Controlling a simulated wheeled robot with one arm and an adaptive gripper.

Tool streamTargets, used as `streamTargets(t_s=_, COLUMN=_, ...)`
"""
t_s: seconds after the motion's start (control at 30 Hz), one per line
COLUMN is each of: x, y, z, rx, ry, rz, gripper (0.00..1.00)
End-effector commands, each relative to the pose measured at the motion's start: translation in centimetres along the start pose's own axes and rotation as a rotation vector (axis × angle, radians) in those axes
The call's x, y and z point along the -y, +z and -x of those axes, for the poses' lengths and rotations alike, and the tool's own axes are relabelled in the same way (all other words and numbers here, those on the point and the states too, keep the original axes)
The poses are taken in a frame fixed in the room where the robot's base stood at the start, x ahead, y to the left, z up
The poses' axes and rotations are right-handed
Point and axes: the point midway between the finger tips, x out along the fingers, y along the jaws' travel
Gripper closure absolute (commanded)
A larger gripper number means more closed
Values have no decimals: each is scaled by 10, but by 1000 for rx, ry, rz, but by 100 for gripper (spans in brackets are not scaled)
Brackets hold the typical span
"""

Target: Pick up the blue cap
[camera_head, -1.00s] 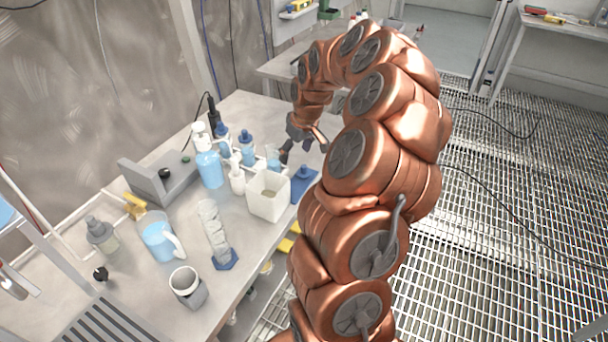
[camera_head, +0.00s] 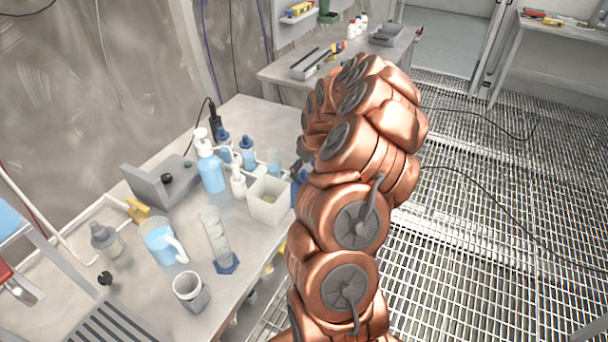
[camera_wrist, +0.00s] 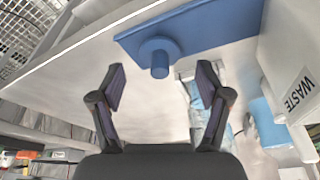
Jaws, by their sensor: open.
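The blue cap (camera_wrist: 159,56) is a short round knob with a wide flange, resting on a flat blue mat (camera_wrist: 215,22) in the wrist view. My gripper (camera_wrist: 162,84) is open and empty, its two dark fingers apart. The cap appears between and beyond the fingertips, with no contact visible. In the head view a small patch of blue (camera_head: 299,176) shows beside my arm; I cannot tell cap from mat there. My gripper is hidden behind my arm in that view.
A white waste box (camera_head: 268,203) stands close to the mat; its lettered side (camera_wrist: 292,75) shows in the wrist view. Bottles, including a blue pump bottle (camera_head: 211,173), a blue jug (camera_head: 163,243) and a cylinder (camera_head: 216,238) crowd the table. Gridded floor lies right.

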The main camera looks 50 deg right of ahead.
Motion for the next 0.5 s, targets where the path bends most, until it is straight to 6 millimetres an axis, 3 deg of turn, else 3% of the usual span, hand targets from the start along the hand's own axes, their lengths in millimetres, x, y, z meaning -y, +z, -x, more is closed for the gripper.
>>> streamTargets(t_s=0.2, x=0, y=0, z=-18, rx=2, ry=0, rz=0, gripper=24)
streamTargets(t_s=0.47, x=0, y=0, z=-20, rx=0, ry=1, rz=0, gripper=24)
streamTargets(t_s=0.5, x=0, y=0, z=-20, rx=0, ry=1, rz=0, gripper=28)
